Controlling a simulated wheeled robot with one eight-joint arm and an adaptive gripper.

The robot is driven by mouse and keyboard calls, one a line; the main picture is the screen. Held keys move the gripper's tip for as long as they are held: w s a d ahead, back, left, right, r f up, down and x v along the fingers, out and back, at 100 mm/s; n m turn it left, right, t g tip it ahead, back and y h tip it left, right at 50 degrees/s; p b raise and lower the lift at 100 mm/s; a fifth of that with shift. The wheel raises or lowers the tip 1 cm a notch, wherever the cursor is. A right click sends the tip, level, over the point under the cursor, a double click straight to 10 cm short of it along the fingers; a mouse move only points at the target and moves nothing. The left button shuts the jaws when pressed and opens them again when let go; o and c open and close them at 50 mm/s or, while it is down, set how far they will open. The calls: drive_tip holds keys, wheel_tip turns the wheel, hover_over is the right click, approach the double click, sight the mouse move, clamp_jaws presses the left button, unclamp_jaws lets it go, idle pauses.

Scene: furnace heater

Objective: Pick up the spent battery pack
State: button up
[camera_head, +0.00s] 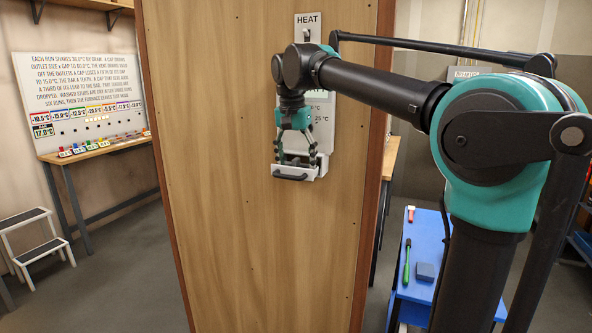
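My gripper (297,158) points down at the wall unit marked HEAT, just above a small white tray (318,169) with a dark handle (290,177). Its two fingers are spread apart, with a pale gap between them. I cannot make out a battery pack between the fingers; the tray's inside is mostly hidden by the gripper. A small dark grey block (425,271) lies on the blue cart at the lower right; I cannot tell whether it is a battery pack.
The wall unit (308,20) hangs on a wooden panel (220,150). The blue cart (421,240) also holds a green-handled tool (406,262) and a red-topped item (411,213). A workbench (100,147) with coloured pieces and a step stool (38,240) stand left. Floor between is clear.

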drive_tip(key=c, duration=0.7)
drive_tip(key=shift+r, duration=0.2)
